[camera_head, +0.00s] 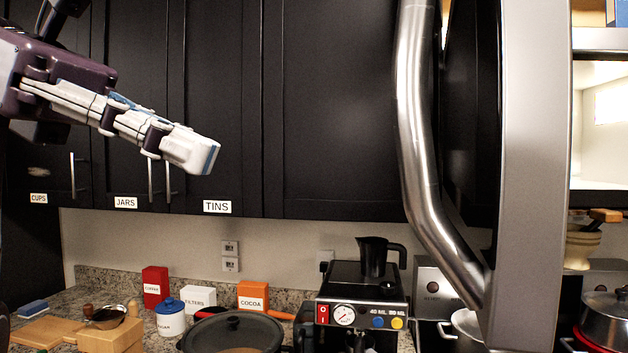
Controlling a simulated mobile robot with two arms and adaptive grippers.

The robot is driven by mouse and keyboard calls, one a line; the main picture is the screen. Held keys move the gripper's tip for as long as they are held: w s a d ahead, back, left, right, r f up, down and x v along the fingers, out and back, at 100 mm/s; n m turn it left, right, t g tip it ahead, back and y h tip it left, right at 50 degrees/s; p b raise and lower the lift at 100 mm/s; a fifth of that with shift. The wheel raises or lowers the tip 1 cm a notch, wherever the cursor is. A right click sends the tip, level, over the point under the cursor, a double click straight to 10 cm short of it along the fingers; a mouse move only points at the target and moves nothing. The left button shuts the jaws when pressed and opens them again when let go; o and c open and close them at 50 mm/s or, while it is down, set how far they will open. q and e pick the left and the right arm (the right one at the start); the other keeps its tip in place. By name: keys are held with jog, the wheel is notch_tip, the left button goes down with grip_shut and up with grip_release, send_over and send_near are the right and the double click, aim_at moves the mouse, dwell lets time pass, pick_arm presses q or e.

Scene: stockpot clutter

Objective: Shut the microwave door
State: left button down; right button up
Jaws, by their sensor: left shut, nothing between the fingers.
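The microwave door (535,190) stands open at the right, seen nearly edge-on, with its long curved steel handle (414,120) facing left. Behind it to the right, the lit white inside of the microwave (605,125) shows. My left gripper (207,157) is shut and empty at the upper left, in front of the dark cabinets and well to the left of the handle. It does not touch the door. My right gripper is not in view.
Dark wall cabinets (335,110) carry labels CUPS, JARS and TINS. Below, the counter is crowded with a coffee machine (360,312), a dark pot (232,335), a red box (155,287) and an orange cocoa box (253,295). Steel pots (607,318) stand under the microwave.

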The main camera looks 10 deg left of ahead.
pick_arm(q)
jog(key=d+r+p+x, duration=0.1)
jog(key=r+p+x, duration=0.1)
jog(key=x, duration=1.1)
jog(key=shift+p, duration=0.4)
jog(key=shift+d+f, duration=0.1)
